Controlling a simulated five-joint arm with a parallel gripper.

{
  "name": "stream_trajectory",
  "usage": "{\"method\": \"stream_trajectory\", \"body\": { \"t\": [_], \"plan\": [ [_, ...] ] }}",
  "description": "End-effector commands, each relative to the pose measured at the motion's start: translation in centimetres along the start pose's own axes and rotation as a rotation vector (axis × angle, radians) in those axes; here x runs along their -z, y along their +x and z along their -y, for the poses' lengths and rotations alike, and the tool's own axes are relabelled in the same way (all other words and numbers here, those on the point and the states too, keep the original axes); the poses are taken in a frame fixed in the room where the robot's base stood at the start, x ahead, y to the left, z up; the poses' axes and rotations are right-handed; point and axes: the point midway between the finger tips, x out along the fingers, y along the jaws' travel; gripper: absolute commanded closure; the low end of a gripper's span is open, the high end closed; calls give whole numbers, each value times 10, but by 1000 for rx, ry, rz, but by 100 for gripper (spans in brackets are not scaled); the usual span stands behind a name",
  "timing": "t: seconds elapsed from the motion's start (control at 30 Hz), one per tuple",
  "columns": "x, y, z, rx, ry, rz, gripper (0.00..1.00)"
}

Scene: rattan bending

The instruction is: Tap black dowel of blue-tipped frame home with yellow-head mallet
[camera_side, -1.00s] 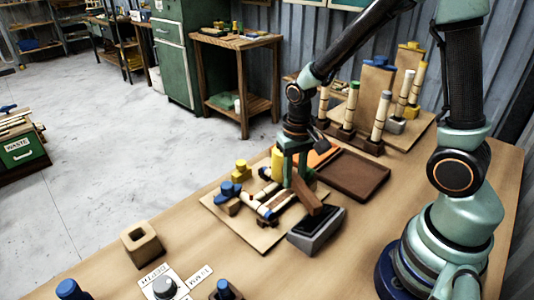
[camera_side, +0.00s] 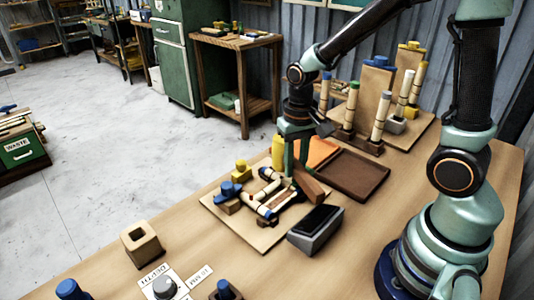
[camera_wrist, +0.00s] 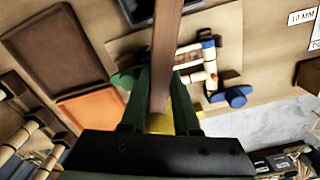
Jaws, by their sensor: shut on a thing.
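My gripper (camera_side: 293,172) is shut on the mallet, whose brown handle (camera_side: 308,184) slants out on the near side. The handle (camera_wrist: 166,55) also runs up the middle of the wrist view. The mallet's yellow head (camera_side: 278,152) shows at the gripper's far side, and a yellow part (camera_wrist: 159,123) shows between the fingers. The blue-tipped frame (camera_side: 257,203), of pale rods with blue ends, lies on a board just left of my gripper. It also shows right of the handle in the wrist view (camera_wrist: 208,63). I cannot clearly make out the black dowel.
The thin board (camera_side: 228,225) also carries blue and yellow blocks (camera_side: 242,167). A grey box with a black top (camera_side: 316,228) stands close in front of the gripper. A brown tray (camera_side: 353,176) and an orange tray (camera_side: 322,151) lie behind. Upright rods (camera_side: 380,116) stand at the back right.

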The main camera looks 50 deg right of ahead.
Motion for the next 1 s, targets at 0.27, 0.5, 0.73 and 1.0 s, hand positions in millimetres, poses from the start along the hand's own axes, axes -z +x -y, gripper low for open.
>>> {"method": "stream_trajectory", "body": {
  "t": [0.27, 0.5, 0.73, 1.0],
  "plan": [
    [2, -27, 1, 3, 0, -8, 100],
    [1, -48, 1, 2, 0, -6, 100],
    [1, -50, 0, 2, 0, -4, 100],
    [1, -50, 0, 1, 0, -3, 100]
  ]
}}
